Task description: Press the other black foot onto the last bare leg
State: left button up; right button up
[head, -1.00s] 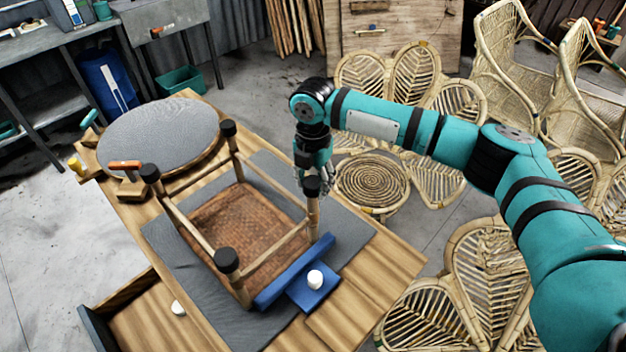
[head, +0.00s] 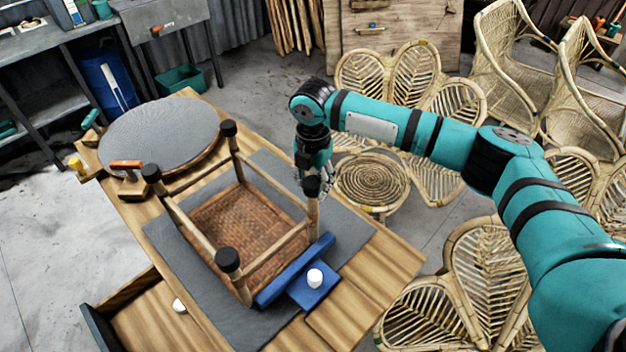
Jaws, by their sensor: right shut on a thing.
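An upturned stool with a woven brown seat (head: 236,222) lies on a grey mat (head: 180,268) on the wooden workbench, its legs pointing up. Black feet cap the near leg (head: 228,261), the left leg (head: 151,173) and the far leg (head: 228,128). My right gripper (head: 309,186) is at the top of the right leg (head: 313,218), shut on a black foot (head: 312,187) that sits at that leg's top. Whether the foot is fully seated cannot be told. My left gripper is not in view.
A blue block (head: 295,270) stands against the stool's near right side, with a white cylinder (head: 315,277) on its blue base. A round grey-topped piece (head: 158,133) and an orange-handled tool (head: 126,165) lie at the bench's far left. Rattan chairs (head: 470,290) stand to the right.

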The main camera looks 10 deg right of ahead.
jog(key=shift+s+f, duration=0.1)
jog(key=shift+f, duration=0.9)
dwell(1.2)
jog(key=o, duration=1)
notch_tip(320, 180, up, 12)
